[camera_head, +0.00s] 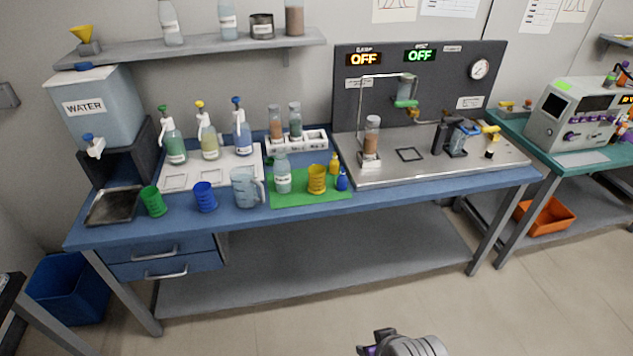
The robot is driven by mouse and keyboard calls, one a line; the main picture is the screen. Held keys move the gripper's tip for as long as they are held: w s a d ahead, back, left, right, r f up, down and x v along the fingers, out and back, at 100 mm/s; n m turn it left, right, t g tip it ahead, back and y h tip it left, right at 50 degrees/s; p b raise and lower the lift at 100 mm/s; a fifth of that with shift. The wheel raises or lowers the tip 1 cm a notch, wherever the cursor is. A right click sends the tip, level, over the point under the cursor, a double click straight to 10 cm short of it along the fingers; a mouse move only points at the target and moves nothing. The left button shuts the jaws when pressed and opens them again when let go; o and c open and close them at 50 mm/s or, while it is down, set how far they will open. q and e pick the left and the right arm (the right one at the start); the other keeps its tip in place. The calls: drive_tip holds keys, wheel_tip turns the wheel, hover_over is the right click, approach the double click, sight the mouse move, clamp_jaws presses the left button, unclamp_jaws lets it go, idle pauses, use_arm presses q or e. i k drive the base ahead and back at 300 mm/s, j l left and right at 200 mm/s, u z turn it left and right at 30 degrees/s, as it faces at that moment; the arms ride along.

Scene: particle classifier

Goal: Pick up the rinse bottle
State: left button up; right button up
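Three spray-type bottles stand on a white tray at the left of the blue bench: a green-topped one (173,143), a yellow-topped one (208,140) and a blue-topped one (241,138). A pale, grey-blue bottle (282,176) stands upright on the green mat (290,200). No label tells me for certain which is the rinse bottle. A grey and dark arm end, probably my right gripper (378,345), shows at the bottom edge, far in front of the bench and touching nothing. Its fingers are not clear. My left gripper is out of view.
Beside the pale bottle stand a clear jug (246,188), a yellow cup (317,180) and small yellow and blue bottles. Blue (205,198) and green (153,202) cups stand farther left. A water tank (95,110) and a steel rig (440,160) flank them. The floor in front is open.

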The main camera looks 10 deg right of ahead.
sight(282, 167)
drive_tip(key=i+l, duration=0.15)
drive_tip(key=i, duration=0.45)
drive_tip(key=i+l, duration=0.2)
drive_tip(key=i, duration=0.45)
